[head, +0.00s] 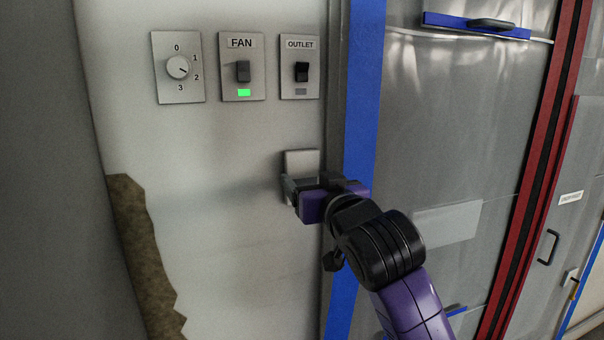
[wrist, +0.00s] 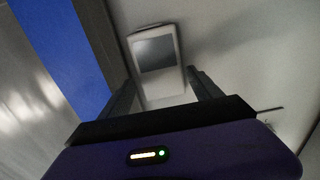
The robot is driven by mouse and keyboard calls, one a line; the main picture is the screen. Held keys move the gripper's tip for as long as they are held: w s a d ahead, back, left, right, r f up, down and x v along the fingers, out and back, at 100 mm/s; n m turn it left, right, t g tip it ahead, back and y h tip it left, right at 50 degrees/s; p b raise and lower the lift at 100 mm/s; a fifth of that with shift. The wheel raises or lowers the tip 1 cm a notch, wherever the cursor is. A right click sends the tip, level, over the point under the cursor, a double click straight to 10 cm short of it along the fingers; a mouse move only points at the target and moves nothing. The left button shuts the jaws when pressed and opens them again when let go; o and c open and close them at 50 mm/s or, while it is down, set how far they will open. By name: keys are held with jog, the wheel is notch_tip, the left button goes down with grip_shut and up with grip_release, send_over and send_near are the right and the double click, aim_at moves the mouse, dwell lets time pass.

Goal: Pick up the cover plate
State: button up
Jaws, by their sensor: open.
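A small pale plate (head: 301,162), which looks like the cover plate, is on the light wall below the switches. In the wrist view, the plate (wrist: 166,88) has a pale rim around a darker grey rectangle. My gripper (head: 299,187) is at the plate's lower part and hides some of it in the head view. In the wrist view, the fingers of my gripper (wrist: 160,80) are apart, one on each side of the plate's near end. I cannot tell whether they touch it.
Above are a rotary dial (head: 178,67), a FAN switch (head: 243,70) with a green light and an OUTLET switch (head: 301,71). A blue vertical strip (head: 362,90) runs close to the right of the plate. The wall to its left is clear.

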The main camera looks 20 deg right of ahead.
aim_at(302, 177)
jog(key=shift+w, duration=1.45)
jog(key=shift+c, duration=0.2)
jog(key=c, duration=1)
jog(key=shift+r, duration=0.15)
